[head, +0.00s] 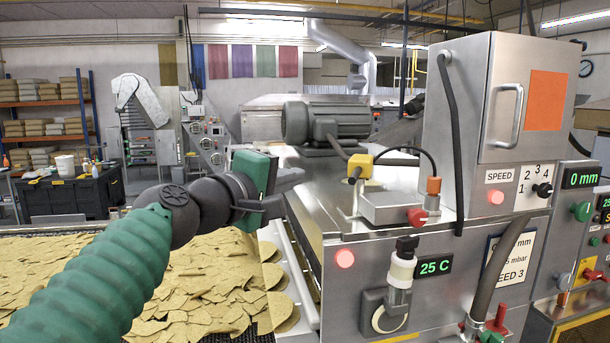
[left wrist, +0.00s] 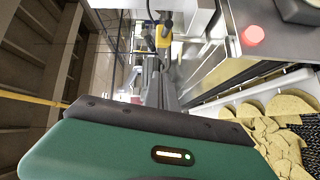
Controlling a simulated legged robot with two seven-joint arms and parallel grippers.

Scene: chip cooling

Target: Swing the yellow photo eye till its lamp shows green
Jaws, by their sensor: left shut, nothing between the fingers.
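The yellow photo eye (head: 360,162) is a small yellow block with a black cable, mounted on a bracket at the near edge of the steel machine top. It also shows in the left wrist view (left wrist: 166,28), beyond the fingers. I cannot make out the colour of its lamp. My left gripper (head: 298,177) is shut and empty. It points right towards the photo eye, apart from it, at the machine's left end. Its closed fingers show in the left wrist view (left wrist: 163,82). My right gripper is not in view.
A grey motor (head: 325,122) stands on the machine behind the photo eye. Chips on a dark belt (head: 205,285) lie below my left arm. A steel cabinet (head: 470,120) rises at the right.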

